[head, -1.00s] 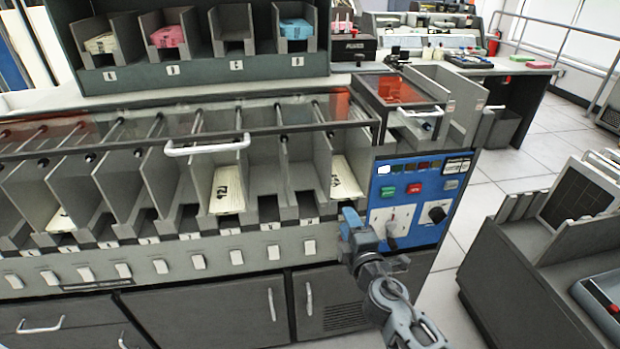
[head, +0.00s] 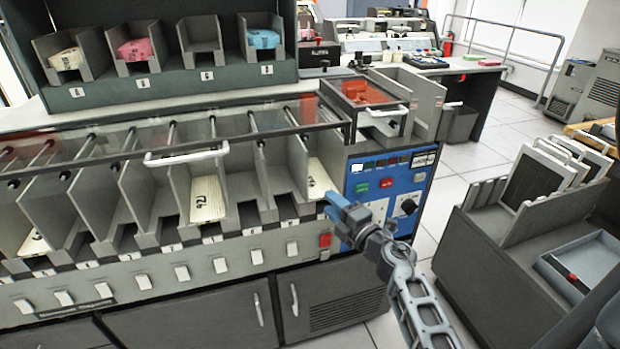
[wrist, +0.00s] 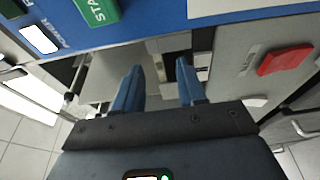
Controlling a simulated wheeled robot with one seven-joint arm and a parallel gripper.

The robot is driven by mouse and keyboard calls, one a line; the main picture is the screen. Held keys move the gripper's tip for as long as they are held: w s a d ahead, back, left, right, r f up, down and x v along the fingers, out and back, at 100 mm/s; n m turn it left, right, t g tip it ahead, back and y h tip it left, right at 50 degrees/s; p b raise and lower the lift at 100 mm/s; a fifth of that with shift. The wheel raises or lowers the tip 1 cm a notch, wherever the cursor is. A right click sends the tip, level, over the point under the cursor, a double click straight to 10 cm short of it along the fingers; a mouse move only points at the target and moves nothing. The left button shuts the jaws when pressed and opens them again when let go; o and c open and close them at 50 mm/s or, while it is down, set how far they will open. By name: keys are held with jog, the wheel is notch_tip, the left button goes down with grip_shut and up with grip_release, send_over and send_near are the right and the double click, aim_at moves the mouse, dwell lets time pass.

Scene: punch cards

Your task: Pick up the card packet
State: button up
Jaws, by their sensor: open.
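Cream card packets lie in the sorter's pockets. One packet (head: 318,178) is in the rightmost pocket, another (head: 207,200) is in a middle pocket, and part of a third (head: 35,243) shows at far left. My gripper (head: 331,203) is just in front of the rightmost pocket, low and to the right of its packet, beside the blue control panel. In the wrist view its two blue fingers (wrist: 160,72) are apart with nothing gripped between them. Whether the pale patch beyond the fingers is the packet, I cannot tell.
The blue panel (head: 375,212) with buttons is right beside my gripper. A red switch (head: 325,240) sits just below. A glass cover with a white handle (head: 187,153) hangs above the pockets. The shelf behind holds cream, pink (head: 139,49) and blue (head: 264,39) packets.

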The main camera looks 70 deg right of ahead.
aim_at(322, 192)
jog(key=x, duration=0.5)
jog(key=shift+w+d, duration=0.15)
jog(key=shift+d, duration=0.2)
jog(key=shift+c, duration=0.2)
grip_shut()
